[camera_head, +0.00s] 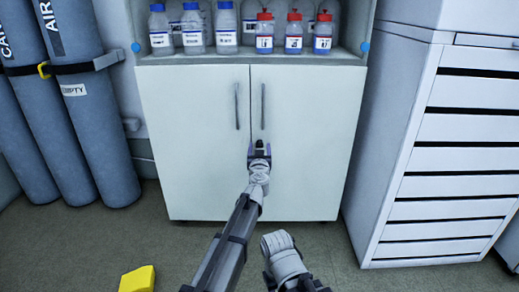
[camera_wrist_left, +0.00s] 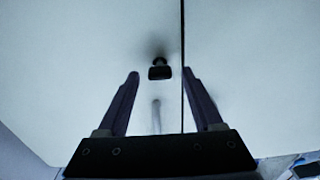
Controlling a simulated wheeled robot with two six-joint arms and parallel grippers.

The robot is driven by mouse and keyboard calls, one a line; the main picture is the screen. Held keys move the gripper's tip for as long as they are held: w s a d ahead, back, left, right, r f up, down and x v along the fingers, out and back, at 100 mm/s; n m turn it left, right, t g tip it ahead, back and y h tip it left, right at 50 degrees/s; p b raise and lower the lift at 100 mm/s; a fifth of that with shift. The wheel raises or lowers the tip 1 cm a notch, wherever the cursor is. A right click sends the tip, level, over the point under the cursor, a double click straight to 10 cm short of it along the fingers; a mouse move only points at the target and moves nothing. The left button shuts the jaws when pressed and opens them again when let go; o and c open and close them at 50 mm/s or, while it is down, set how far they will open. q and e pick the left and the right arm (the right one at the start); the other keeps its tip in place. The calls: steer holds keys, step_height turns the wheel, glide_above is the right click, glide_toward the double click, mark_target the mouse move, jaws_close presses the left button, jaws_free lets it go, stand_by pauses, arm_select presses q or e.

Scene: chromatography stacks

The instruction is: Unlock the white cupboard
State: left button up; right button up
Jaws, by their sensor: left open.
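The white cupboard (camera_head: 190,120) has two closed doors with a vertical seam between them. A small dark key or knob (camera_wrist_left: 160,71) sticks out of the left door, just left of the seam. My left gripper (camera_head: 259,153) is in front of the doors, below the two handles. In the left wrist view my left gripper (camera_wrist_left: 162,80) is open, with one finger on each side of the dark piece and no visible contact. The lock behind this piece is too blurred to make out. My right arm shows at the bottom, but its fingers do not show.
Two vertical handles, left (camera_head: 237,106) and right (camera_head: 263,106), flank the seam. Several bottles stand on the shelf above. Blue gas cylinders (camera_head: 95,110) stand at left and a drawer cabinet (camera_head: 440,150) at right. A yellow object (camera_head: 137,280) lies on the floor.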

arm_select(q)
steer(key=shift+c, duration=0.4)
jaws_close()
stand_by(0.4)
steer(key=n, duration=0.5)
steer(key=shift+a, duration=0.1)
steer(key=n, duration=0.9)
steer(key=shift+a+f, duration=0.1)
steer(key=shift+n, duration=1.9)
